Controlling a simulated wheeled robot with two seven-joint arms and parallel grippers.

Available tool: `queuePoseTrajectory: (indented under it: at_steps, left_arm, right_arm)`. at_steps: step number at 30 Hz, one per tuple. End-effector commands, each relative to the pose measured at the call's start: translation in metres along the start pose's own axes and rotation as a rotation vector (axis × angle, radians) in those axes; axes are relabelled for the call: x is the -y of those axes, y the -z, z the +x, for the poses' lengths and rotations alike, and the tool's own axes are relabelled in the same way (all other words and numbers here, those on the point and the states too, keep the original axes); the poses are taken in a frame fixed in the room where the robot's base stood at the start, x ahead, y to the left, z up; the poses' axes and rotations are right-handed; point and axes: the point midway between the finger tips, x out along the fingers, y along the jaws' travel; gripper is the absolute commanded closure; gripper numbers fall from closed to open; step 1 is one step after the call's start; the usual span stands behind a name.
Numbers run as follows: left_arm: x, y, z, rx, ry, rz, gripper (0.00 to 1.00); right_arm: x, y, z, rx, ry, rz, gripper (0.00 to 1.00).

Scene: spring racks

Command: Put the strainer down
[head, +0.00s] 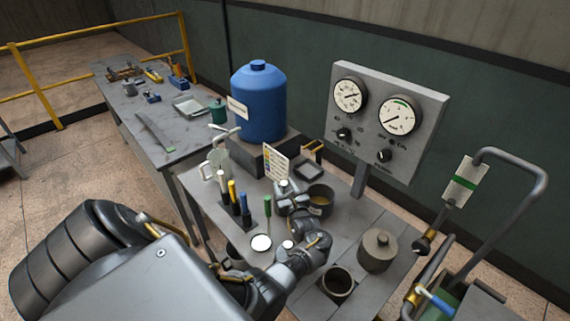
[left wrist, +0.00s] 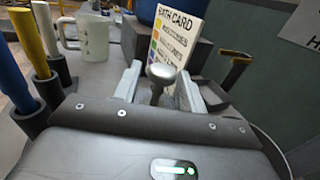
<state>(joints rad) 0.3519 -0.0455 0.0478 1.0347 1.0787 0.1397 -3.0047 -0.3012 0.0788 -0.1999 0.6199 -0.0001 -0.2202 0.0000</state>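My left gripper (head: 284,188) is over the workbench, between the pen holders and a round dark bowl (head: 320,197) with an amber inside. In the left wrist view its two pale fingers (left wrist: 162,88) stand apart. A grey rounded knob on a dark stem (left wrist: 158,76) is between them, with space visible beside the stem. I cannot tell whether the knob belongs to the strainer; no mesh shows clearly in either view, and my gripper and wrist hide part of this area. My right gripper is not in view.
A bath card (head: 276,165) stands just beyond the gripper. Upright coloured handles (head: 234,200) are to its left, beside a pale jug (head: 217,164). A blue tank (head: 260,103) and gauge panel (head: 388,115) stand behind. A lidded pot (head: 377,250) and open pot (head: 337,284) are nearer right.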

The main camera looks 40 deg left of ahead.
Motion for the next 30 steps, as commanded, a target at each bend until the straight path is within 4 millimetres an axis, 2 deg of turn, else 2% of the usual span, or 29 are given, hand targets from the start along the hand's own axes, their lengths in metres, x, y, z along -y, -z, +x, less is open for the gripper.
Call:
queuePoseTrajectory:
  at_steps: [10, 13, 17, 24, 30]
  left_arm:
    - [0.000, -0.002, 0.000, 0.000, 0.000, -0.001, 0.52]
    - [0.000, -0.001, -0.008, -0.001, 0.001, 0.001, 0.52]
    - [0.001, -0.001, -0.030, -0.002, 0.003, 0.001, 0.52]
    - [0.001, -0.002, -0.081, -0.001, 0.003, 0.000, 0.52]
    - [0.000, -0.002, -0.110, 0.000, 0.001, 0.001, 0.52]
  right_arm:
    - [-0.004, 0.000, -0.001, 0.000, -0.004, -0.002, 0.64]
    - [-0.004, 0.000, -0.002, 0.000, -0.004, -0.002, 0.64]
    - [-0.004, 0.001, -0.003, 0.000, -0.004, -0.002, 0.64]
    - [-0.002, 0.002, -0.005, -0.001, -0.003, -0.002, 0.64]
    - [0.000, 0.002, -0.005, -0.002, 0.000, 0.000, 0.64]
